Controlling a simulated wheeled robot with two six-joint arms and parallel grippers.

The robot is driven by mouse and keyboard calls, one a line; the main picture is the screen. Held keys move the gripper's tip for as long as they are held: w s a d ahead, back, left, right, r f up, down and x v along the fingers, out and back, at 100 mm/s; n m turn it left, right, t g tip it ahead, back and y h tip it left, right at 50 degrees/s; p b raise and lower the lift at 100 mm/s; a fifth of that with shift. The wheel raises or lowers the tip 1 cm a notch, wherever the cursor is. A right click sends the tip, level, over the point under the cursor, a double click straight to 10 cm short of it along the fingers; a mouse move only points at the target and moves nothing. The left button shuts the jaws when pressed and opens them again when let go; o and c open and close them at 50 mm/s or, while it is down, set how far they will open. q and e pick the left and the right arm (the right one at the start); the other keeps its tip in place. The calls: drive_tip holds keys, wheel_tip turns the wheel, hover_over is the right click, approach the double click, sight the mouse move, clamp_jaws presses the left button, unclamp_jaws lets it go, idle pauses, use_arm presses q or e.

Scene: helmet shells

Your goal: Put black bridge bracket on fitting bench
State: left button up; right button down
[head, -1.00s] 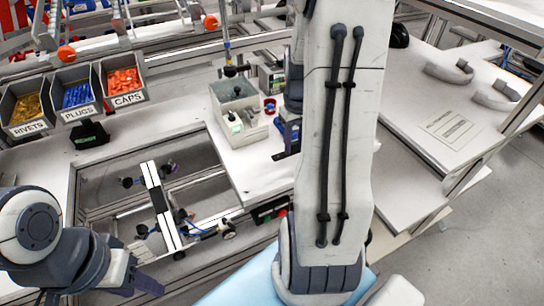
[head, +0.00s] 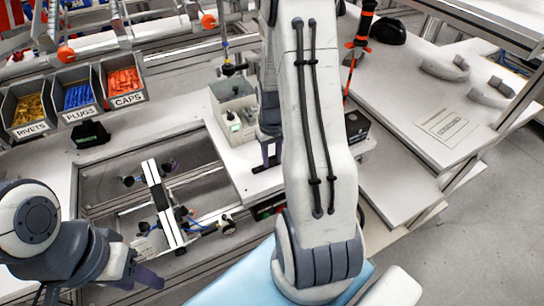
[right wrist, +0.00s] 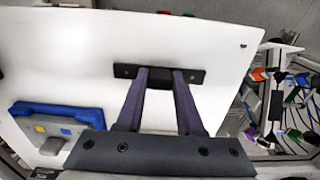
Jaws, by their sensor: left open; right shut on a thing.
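The black bridge bracket (right wrist: 128,72) is a short flat bar with a hole near each end. In the right wrist view it is between the fingertips of my right gripper (right wrist: 160,78), which is shut on it. The bracket is over a plain white surface (right wrist: 210,40); I cannot tell whether it touches it. My left gripper (head: 135,280) is open and empty at the lower left.
A grey bin (head: 236,118) stands behind my right gripper. A framed opening holds a black-and-white rail (head: 162,205) with clamps. Labelled bins (head: 78,95) stand at the left. A black box (head: 356,127) and an orange-black tool (head: 361,40) are right of my arm. A blue tray (right wrist: 60,112) lies in the wrist view.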

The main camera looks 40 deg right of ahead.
drive_tip(key=shift+f, duration=0.2)
drive_tip(key=c, duration=0.5)
unclamp_jaws()
drive_tip(key=shift+c, duration=0.2)
drive_tip(key=shift+r, duration=0.1)
